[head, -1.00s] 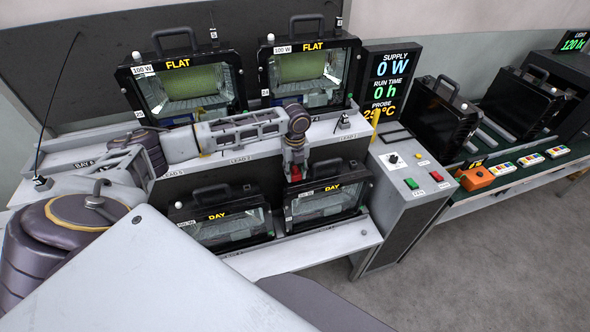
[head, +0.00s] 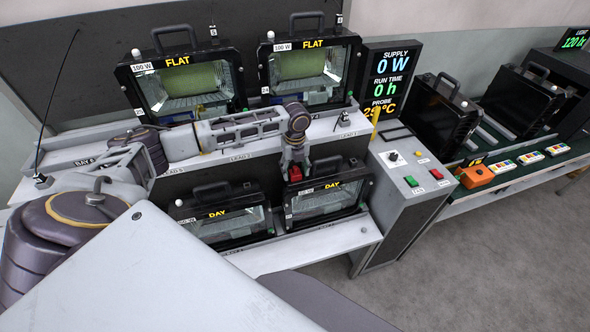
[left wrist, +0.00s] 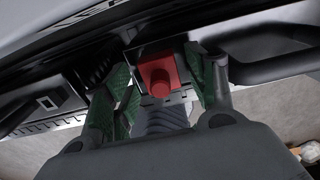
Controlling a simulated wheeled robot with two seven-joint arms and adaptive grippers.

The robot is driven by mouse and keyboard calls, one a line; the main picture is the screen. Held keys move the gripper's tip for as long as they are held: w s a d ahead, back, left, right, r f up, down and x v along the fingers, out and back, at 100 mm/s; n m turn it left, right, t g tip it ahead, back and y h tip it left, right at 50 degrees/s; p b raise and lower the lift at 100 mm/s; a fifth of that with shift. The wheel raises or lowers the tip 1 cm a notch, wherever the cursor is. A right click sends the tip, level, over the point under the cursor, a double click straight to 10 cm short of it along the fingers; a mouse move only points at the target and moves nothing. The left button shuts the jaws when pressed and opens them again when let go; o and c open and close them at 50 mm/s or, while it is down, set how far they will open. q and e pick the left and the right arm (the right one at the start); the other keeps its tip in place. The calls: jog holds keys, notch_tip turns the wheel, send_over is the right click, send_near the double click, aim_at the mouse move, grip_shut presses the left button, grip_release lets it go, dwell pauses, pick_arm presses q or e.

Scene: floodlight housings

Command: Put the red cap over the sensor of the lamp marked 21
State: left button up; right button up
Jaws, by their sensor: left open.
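The red cap (head: 295,174) is at the upper left corner of the lower right lamp (head: 328,198), which reads DAY. My left gripper (head: 295,165) is above that corner, pointing down. In the left wrist view, the red cap (left wrist: 160,76) lies between the two open green-padded fingers (left wrist: 162,92), with gaps on both sides. The cap seems to rest at the lamp's top edge, but the sensor under it is hidden. The lamps' small number tags are too small to read surely, so I cannot tell which is 21. My right gripper is not in view.
Another DAY lamp (head: 228,218) stands to the left, its handle raised. Two FLAT lamps (head: 183,83) stand on the shelf behind. A grey supply console (head: 408,180) stands close to the right. Black housings (head: 440,112) and an orange box (head: 476,176) are on the right bench.

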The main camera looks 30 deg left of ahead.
aim_at(295, 167)
pick_arm(q)
jog(key=shift+r, duration=0.4)
notch_tip(295, 167, up, 12)
jog(key=b, duration=0.1)
jog(key=shift+r+b, duration=0.15)
jog(key=shift+b, duration=0.15)
dwell(0.8)
